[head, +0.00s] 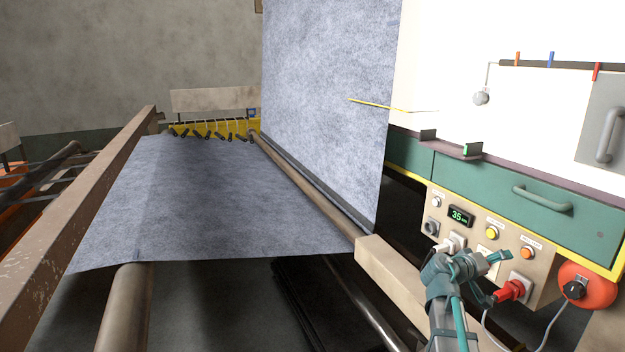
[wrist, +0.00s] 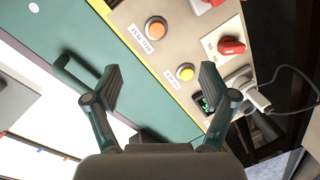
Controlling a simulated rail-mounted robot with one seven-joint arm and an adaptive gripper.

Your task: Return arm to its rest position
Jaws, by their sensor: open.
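My gripper (head: 496,277) is open and empty. In the head view it hangs in front of the lower right part of the beige control panel (head: 467,208). In the wrist view my gripper (wrist: 158,86) shows its two fingers spread wide with nothing between them. The panel's orange button (wrist: 156,28) and yellow button (wrist: 185,72) show beyond the fingertips. Whether a fingertip touches the panel, I cannot tell. My forearm comes up from the bottom edge of the head view.
A grey felt web (head: 200,190) lies on rollers and rises as an upright sheet. A beige beam (head: 400,280) stands left of my forearm. A green drawer (head: 535,195) is above.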

